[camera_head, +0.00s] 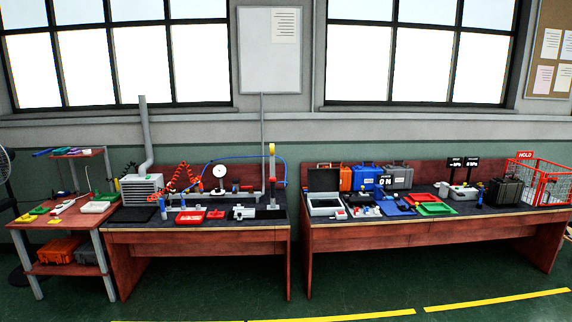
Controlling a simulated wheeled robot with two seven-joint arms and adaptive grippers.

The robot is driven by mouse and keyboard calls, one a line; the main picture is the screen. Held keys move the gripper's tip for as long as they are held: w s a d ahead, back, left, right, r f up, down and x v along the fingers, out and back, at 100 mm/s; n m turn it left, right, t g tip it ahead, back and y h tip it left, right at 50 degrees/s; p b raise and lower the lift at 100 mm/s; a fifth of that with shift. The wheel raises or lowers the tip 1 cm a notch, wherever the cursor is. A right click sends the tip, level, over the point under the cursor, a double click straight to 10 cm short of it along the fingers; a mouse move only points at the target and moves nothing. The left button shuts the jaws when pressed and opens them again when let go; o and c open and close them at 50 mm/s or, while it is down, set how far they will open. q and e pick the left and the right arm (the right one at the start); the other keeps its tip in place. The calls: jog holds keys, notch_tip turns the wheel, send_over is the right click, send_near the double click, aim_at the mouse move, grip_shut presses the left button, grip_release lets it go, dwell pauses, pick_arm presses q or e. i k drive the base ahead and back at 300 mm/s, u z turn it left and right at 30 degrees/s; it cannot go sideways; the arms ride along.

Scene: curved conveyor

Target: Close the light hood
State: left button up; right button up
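No part is plainly recognisable as the light hood. A grey box with a raised dark lid (323,181) stands at the left end of the right bench. Its lid is open and upright, and its light front part (325,207) faces me. I cannot tell whether this is the hood. Neither of my grippers is in view.
The right bench (430,238) holds orange, blue and grey cases, a green tray (436,209) and a red wire basket (542,182). The left bench (200,236) carries pipes, a gauge (219,171) and a grey vented unit (141,189). The green floor in front is clear.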

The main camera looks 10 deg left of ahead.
aim_at(324, 180)
jog(key=u, duration=0.35)
jog(key=i, duration=3.15)
jog(key=z, duration=0.3)
